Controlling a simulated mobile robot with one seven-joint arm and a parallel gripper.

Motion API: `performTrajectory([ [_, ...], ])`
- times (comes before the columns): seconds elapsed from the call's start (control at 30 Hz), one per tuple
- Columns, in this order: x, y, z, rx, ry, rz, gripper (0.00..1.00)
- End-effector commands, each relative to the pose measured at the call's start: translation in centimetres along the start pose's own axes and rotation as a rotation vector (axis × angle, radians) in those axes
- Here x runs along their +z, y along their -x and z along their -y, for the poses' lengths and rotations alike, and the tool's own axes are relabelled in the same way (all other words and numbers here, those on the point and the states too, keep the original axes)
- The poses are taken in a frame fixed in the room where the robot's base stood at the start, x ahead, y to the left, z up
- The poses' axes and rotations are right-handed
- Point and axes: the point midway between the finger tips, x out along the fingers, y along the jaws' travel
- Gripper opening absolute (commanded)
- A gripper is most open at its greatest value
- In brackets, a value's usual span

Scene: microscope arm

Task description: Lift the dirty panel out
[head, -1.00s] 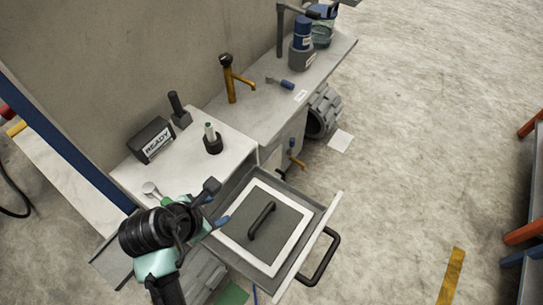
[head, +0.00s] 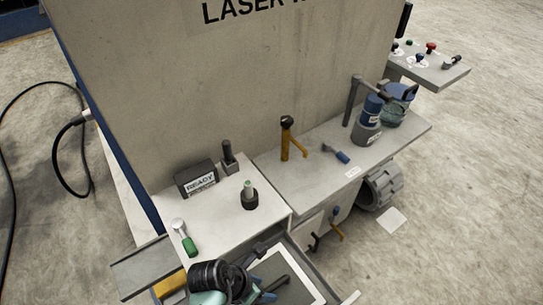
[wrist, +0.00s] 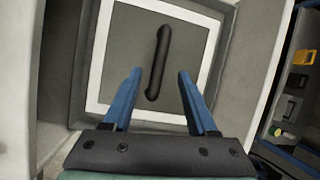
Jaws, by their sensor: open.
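The panel is a dark grey square with a white border (wrist: 98,72) and a black bar handle (wrist: 160,55) across its middle. It lies flat in an open grey drawer (wrist: 225,15). In the head view the panel (head: 298,268) is at the bottom edge, partly cut off and partly hidden by my arm. My gripper (wrist: 159,74) is open, with its blue fingers apart over the panel. In the wrist view the handle's lower part shows between the fingertips; I see no grip on it, and the height gap cannot be told.
A tall wall rises behind.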

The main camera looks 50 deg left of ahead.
Motion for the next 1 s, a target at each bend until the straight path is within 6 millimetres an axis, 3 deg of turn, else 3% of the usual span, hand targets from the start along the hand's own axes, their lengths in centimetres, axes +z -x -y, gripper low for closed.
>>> performTrajectory([
  [0.33,0.4,-4.5,-0.2,-0.001,-0.001,-0.001,0.58],
  [0.67,0.4,-5.1,-0.1,0.001,-0.001,0.000,0.58],
  [1.0,0.4,-5.0,-0.1,0.001,-0.001,0.000,0.00],
])
